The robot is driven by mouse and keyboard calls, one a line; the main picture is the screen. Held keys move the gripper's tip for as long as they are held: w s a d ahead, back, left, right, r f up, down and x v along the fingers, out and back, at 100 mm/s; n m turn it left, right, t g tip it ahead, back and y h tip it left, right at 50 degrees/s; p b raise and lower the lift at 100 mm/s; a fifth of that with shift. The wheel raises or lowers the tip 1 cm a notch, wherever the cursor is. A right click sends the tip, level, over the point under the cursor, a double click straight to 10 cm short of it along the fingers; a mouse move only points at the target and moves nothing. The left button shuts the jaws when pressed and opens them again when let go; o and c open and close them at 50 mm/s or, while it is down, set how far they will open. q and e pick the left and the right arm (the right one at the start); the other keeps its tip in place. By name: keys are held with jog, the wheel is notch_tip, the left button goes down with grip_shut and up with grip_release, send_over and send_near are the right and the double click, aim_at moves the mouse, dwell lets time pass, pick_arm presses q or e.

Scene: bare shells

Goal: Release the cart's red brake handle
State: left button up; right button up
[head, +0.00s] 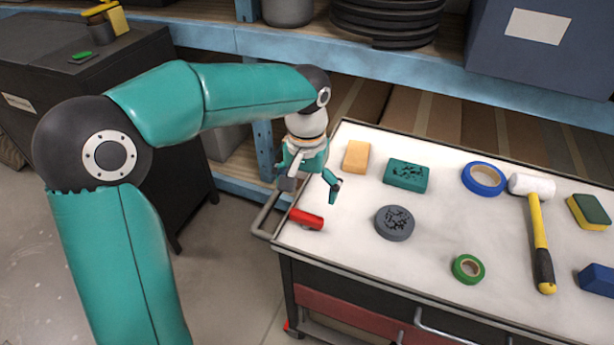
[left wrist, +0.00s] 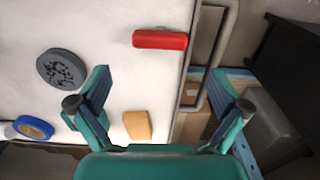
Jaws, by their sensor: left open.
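The red brake handle (head: 307,219) sits at the left edge of the cart's white top (head: 345,240), close to the cart's grey push bar (head: 265,212). The handle also shows in the left wrist view (left wrist: 160,39), near the top middle. My left gripper (head: 312,188) is open and empty just above and behind the handle, apart from it. In the left wrist view its two fingers (left wrist: 160,90) are spread wide, with the handle beyond the fingertips, between their lines. My right gripper is in neither view.
On the cart top lie an orange block (head: 356,157), a teal block (head: 406,173), a grey disc (head: 395,223), blue tape (head: 484,179), green tape (head: 468,268) and a mallet (head: 540,240). A blue shelf (head: 400,62) stands behind. A dark cabinet (head: 190,150) stands left.

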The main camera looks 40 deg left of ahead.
pick_arm(q)
notch_tip(320, 180, up, 4)
jog(key=shift+f, duration=0.15)
jog(key=shift+f, duration=0.1)
dwell(0.5)
